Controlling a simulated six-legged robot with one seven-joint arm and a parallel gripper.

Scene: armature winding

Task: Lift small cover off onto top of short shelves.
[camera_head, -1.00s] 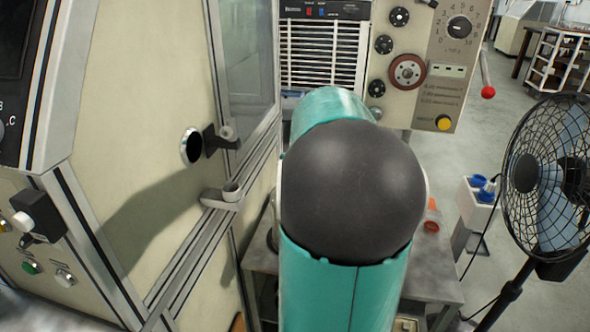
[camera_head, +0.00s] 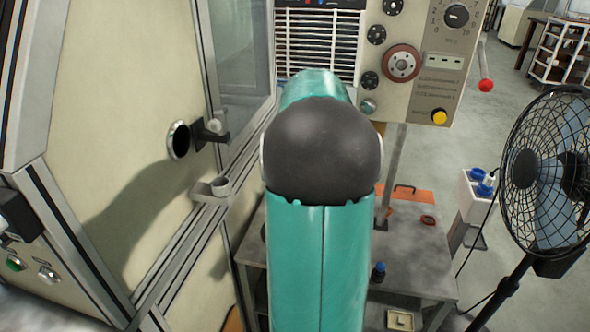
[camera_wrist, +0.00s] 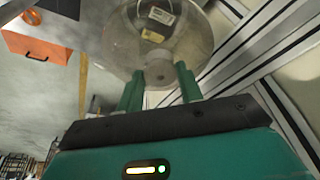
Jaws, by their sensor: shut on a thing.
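The small cover (camera_wrist: 190,35) is a round, clear, dome-like piece in the wrist view, with a knob at its near end. Two pale labels show on it or through it. My gripper (camera_wrist: 160,74) has its two green fingers on either side of the knob, shut on it. In the head view my teal arm hides the gripper and the cover. A white shelf unit (camera_head: 560,50) stands far back at the right; I cannot tell if it is the short shelves.
A black fan (camera_head: 545,180) stands at the right. A beige machine cabinet (camera_head: 110,150) fills the left. Open floor shows between bench and fan.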

